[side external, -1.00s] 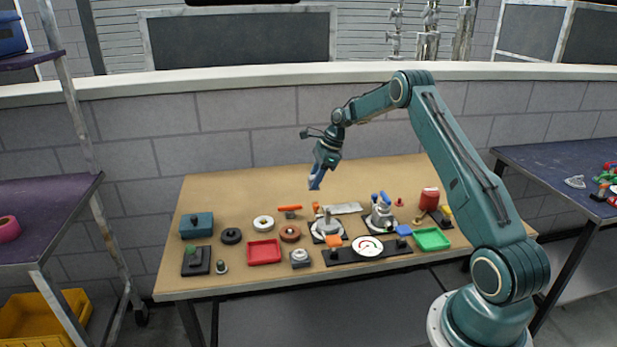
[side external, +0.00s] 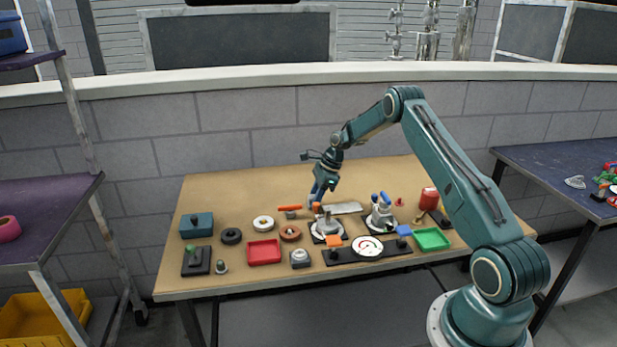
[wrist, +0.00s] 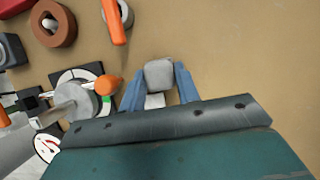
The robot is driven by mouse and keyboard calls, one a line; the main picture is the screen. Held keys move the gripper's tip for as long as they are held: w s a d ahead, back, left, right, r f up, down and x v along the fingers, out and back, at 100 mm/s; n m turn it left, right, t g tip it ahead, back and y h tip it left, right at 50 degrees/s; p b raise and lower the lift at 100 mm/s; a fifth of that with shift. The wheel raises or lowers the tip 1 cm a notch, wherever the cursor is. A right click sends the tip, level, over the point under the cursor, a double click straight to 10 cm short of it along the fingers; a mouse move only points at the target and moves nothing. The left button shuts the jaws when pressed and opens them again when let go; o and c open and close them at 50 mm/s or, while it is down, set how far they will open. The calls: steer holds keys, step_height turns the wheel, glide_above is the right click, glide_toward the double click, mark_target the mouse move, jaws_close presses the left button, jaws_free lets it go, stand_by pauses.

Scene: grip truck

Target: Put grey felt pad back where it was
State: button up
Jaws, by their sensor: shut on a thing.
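My gripper (side external: 315,203) is low over the back middle of the table, pointing down, just behind a round grey device with an orange knob (side external: 326,226). In the wrist view its two blue fingers (wrist: 159,85) are shut on a small grey block-like piece, the grey felt pad (wrist: 158,73). A paler patch shows between the fingers below the pad. In the side view the pad is too small and hidden to make out. I cannot tell whether the pad touches the table.
An orange-handled tool (side external: 290,208) lies left of my gripper, and a flat metal plate (side external: 343,208) lies right. A brown ring (side external: 290,233), red tray (side external: 264,252) and green tray (side external: 432,239) stand nearer the front. The table behind my gripper is clear.

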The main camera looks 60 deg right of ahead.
steer(key=shift+f, duration=0.1)
steer(key=o, duration=0.9)
steer(key=v, duration=1.2)
stand_by(0.4)
